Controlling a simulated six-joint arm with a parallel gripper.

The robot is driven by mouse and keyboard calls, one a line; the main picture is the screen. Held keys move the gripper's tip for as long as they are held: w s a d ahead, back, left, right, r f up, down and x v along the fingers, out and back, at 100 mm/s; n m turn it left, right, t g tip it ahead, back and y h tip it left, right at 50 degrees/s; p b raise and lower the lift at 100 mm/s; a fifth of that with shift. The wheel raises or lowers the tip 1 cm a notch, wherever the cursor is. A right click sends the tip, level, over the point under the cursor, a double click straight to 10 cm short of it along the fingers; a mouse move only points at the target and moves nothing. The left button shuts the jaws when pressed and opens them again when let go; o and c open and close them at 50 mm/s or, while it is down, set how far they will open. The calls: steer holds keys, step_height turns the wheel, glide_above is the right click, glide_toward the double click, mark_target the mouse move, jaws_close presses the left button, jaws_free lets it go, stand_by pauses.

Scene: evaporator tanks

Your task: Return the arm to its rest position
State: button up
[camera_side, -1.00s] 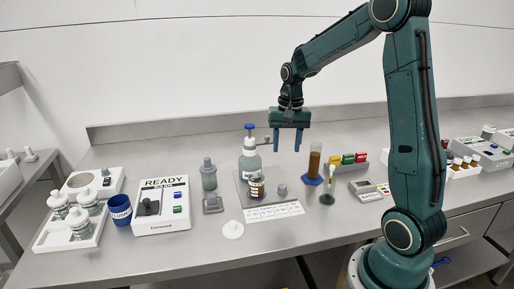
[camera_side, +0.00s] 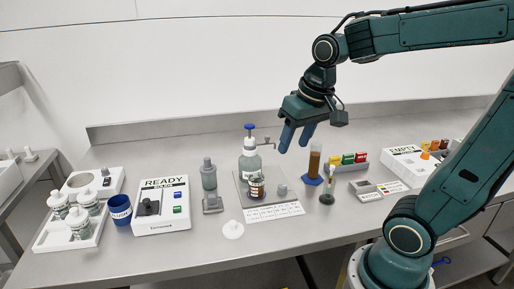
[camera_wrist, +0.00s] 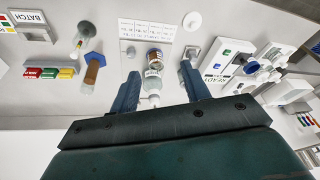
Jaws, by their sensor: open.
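My gripper (camera_side: 294,140) is open and empty, with blue fingers pointing down and slightly left. It hangs in the air above the bench, right of the white pump bottle (camera_side: 249,160) with a blue top. In the wrist view, my gripper (camera_wrist: 161,88) shows its two fingers apart. The small brown labelled vial (camera_wrist: 155,62) and the bottle lie in line with the gap, below the fingers. Nothing is held. The vial (camera_side: 257,188) stands on a grey plate in front of the bottle.
A brown cylinder on a blue foot (camera_side: 314,162) stands under and right of my gripper, near the red, yellow and green blocks (camera_side: 348,159). The READY box (camera_side: 161,205), blue cup (camera_side: 119,210) and white tray (camera_side: 66,236) are at left. The EMPTY tray (camera_side: 404,160) is at right.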

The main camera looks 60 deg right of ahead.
steer(key=s+a+n+t, duration=0.2)
steer(key=s+a+n, duration=0.2)
steer(key=s, duration=0.4)
steer(key=shift+s+a+r+y, duration=0.2)
steer(key=shift+a+y, duration=0.1)
steer(key=shift+a, duration=0.4)
